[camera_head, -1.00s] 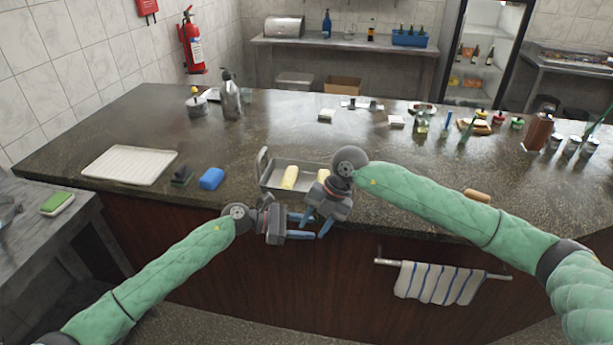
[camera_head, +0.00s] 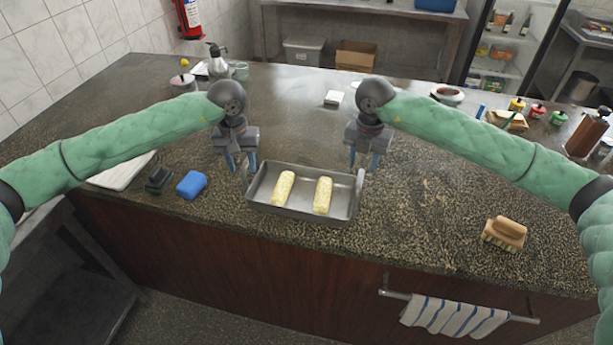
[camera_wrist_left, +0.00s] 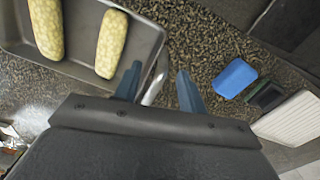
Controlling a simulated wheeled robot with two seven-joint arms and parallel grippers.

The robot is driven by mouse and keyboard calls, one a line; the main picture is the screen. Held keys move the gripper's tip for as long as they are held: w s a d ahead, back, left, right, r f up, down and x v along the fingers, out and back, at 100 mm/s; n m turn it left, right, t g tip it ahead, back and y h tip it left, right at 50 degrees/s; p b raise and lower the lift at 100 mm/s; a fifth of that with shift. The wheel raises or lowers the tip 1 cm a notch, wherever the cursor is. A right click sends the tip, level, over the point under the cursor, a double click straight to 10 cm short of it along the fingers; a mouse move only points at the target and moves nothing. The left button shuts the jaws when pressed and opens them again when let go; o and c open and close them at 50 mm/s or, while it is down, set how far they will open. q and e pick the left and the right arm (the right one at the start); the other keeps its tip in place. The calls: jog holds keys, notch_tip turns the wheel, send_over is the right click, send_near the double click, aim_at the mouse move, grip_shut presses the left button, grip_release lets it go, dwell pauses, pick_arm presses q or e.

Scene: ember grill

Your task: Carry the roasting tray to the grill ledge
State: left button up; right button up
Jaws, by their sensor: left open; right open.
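The grey metal roasting tray (camera_head: 298,212) rests on the dark stone counter near its front edge, with two yellow corn cobs in it. It has an upright handle at each short end. My left gripper (camera_head: 241,168) is open above the tray's left handle. In the left wrist view the left gripper's blue fingers (camera_wrist_left: 158,88) stand apart on either side of the handle (camera_wrist_left: 154,88), with the tray (camera_wrist_left: 85,73) beside them. My right gripper (camera_head: 364,166) is open, pointing down by the tray's right handle (camera_head: 360,182). I cannot identify the grill ledge in these views.
A blue sponge (camera_head: 191,184), a dark block (camera_head: 158,179) and a white ribbed board (camera_head: 122,172) lie left of the tray. A striped towel (camera_head: 455,316) hangs below the counter edge. The counter behind the tray is mostly clear.

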aim_at(243, 173)
pick_arm(q)
jog(key=shift+w+a+r, duration=0.1)
jog(key=shift+w+r, duration=0.05)
jog(key=shift+w, duration=0.35)
pick_arm(e)
jog(key=shift+w+d+f, duration=0.1)
jog(key=shift+w+d, duration=0.1)
jog(key=shift+w, duration=0.25)
pick_arm(q)
jog(key=shift+s+r, duration=0.1)
jog(key=shift+s, duration=0.1)
pick_arm(e)
jog(key=shift+s, duration=0.15)
pick_arm(q)
jog(key=shift+f, duration=3.95)
pick_arm(e)
jog(key=shift+f, duration=3.85)
pick_arm(q)
grip_shut()
pick_arm(e)
grip_shut()
pick_arm(q)
jog(key=shift+a+r, duration=0.1)
